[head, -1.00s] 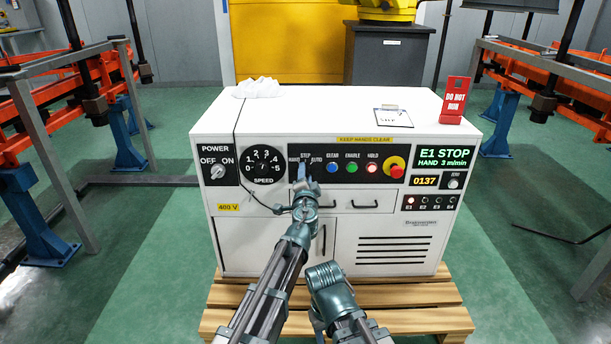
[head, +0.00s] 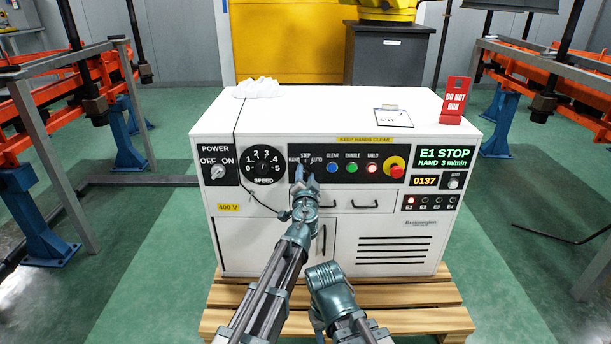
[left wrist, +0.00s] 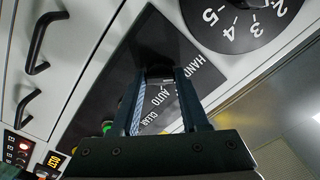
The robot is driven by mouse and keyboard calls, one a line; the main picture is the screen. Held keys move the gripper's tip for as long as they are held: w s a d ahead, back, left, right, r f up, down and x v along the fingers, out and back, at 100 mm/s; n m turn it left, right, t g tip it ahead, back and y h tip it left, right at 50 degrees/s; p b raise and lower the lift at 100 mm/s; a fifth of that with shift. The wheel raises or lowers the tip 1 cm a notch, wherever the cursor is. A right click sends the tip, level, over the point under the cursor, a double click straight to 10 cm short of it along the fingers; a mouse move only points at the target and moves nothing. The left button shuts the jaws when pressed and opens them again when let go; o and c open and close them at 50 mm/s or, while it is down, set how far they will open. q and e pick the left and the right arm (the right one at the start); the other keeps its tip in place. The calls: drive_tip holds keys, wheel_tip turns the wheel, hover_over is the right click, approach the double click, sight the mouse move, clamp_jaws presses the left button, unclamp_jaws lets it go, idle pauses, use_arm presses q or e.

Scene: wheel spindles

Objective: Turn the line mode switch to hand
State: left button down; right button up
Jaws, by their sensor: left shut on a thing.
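The knob's exact pointing is hidden. The green display (head: 444,158) reads "E1 STOP" and "HAND 3 m/min". My right arm shows at the bottom middle; its fingers cannot be made out.
The speed dial (head: 263,165) is left of the switch, the power switch (head: 217,171) farther left. The blue clear button (head: 332,168), green enable button (head: 352,168) and red emergency stop (head: 396,170) lie right. Drawer handles (head: 365,205) stick out below.

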use_arm(q)
drive_tip(key=shift+s, duration=0.1)
drive_tip(key=shift+c, duration=2)
unclamp_jaws()
